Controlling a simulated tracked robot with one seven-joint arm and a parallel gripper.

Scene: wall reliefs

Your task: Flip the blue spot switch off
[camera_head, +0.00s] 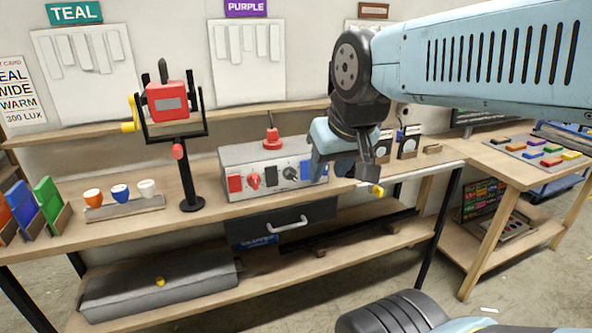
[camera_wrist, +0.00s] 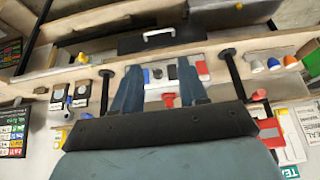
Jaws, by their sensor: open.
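The grey switch box (camera_head: 240,158) stands on the workbench. The blue switch (camera_head: 307,169) is at the right end of its front panel, beside a round dial (camera_head: 291,172). In the wrist view, turned upside down, the blue switch (camera_wrist: 146,75) shows just beside my left-hand finger. Whether the switch is on or off is too small to tell. My gripper (camera_head: 345,172) is open and empty, in front of and to the right of the box. In the wrist view, my gripper (camera_wrist: 159,67) has its fingers spread, with the panel seen between them. Contact with the box is not visible.
A red lamp-like device (camera_head: 167,101) on a black stand is left of the box. A drawer (camera_head: 282,228) with a white handle is below. Small dial stands (camera_head: 407,146) are to the right. Coloured cups (camera_head: 120,192) sit far left.

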